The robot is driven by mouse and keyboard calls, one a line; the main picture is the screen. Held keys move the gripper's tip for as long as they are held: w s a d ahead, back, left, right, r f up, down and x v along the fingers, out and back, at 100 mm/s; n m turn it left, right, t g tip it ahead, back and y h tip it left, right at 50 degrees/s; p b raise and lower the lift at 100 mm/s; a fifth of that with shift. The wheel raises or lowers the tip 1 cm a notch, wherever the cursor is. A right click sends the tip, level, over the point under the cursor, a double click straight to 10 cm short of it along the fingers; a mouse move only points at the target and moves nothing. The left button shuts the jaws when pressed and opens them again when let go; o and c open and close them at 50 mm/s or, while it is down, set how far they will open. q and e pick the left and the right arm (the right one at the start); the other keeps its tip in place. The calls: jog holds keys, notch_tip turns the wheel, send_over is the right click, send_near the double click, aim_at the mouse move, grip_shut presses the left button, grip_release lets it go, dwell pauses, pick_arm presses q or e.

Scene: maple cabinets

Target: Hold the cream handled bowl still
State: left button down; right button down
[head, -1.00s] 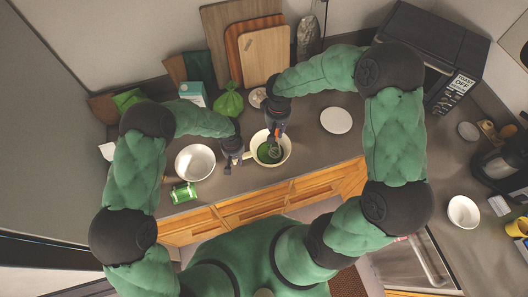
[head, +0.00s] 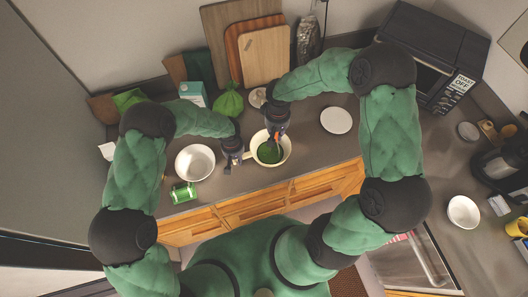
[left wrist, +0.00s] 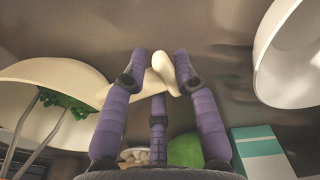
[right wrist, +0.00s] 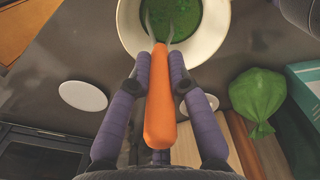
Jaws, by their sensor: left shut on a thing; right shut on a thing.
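The cream handled bowl (head: 287,157) stands upright on the counter with green contents in it. My left gripper (head: 236,158) is at its left side, shut on the bowl's handle; the handle (left wrist: 163,73) sits between the fingers in the left wrist view, where the bowl's wall (left wrist: 85,80) also shows. My right gripper (head: 278,132) is above the bowl, shut on the orange handle of a wire utensil (right wrist: 160,110). The utensil's wires reach down into the green contents in the right wrist view. Its lower end is partly hidden in the head view.
A white plate (head: 336,120) lies to the right. A green bag (head: 229,100), a carton (head: 193,94) and cutting boards (head: 265,55) are behind.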

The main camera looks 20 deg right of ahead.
jog(key=shift+r, duration=2.95)
jog(key=shift+w, duration=0.1)
jog(key=shift+w+a, duration=0.25)
jog(key=shift+w, duration=0.55)
jog(key=shift+w+a, duration=0.2)
jog(key=shift+w, duration=0.6)
jog(key=shift+f, duration=0.1)
notch_tip(320, 180, down, 6)
jog(key=shift+r, duration=0.3)
